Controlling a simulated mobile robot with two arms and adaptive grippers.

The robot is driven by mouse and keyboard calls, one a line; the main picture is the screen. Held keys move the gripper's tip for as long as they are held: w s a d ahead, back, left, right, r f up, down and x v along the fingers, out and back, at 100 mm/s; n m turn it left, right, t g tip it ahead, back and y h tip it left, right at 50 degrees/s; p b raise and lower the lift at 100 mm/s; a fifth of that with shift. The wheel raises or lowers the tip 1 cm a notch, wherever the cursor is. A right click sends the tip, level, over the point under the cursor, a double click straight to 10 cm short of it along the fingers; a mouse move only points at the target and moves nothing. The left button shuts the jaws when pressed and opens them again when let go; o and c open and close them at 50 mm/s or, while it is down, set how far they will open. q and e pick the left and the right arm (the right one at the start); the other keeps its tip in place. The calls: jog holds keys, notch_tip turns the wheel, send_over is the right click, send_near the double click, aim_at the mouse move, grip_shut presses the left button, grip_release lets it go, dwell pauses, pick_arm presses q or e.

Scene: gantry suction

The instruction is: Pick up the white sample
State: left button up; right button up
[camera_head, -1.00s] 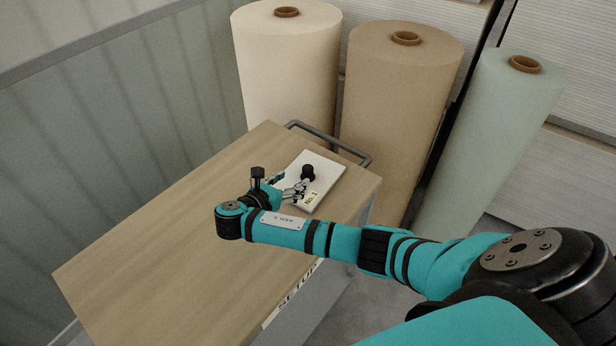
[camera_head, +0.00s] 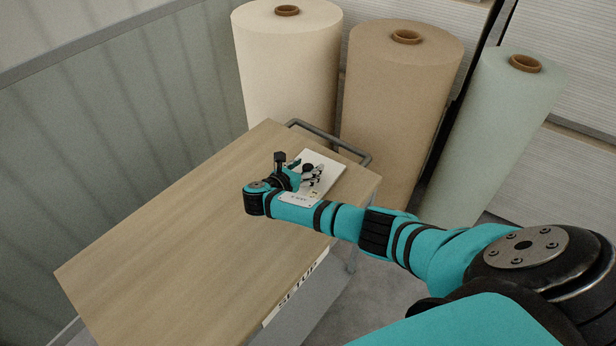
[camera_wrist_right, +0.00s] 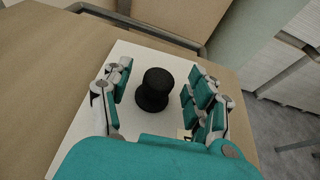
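The white sample (camera_wrist_right: 80,144) is a flat white panel lying on the wooden cart top, with a black knob (camera_wrist_right: 155,90) standing up from it. The panel also shows in the head view (camera_head: 327,165). My left gripper is in neither view.
The cart's wooden top (camera_head: 170,240) is otherwise clear. A grey handle rail (camera_head: 335,143) runs along its far end. Large cream (camera_head: 285,70), brown (camera_head: 395,100) and pale green (camera_head: 495,130) rolls stand behind it. A grey wall (camera_head: 120,110) is at the left.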

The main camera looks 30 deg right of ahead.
grip_shut()
jog(key=shift+r, duration=0.1)
dwell(0.3)
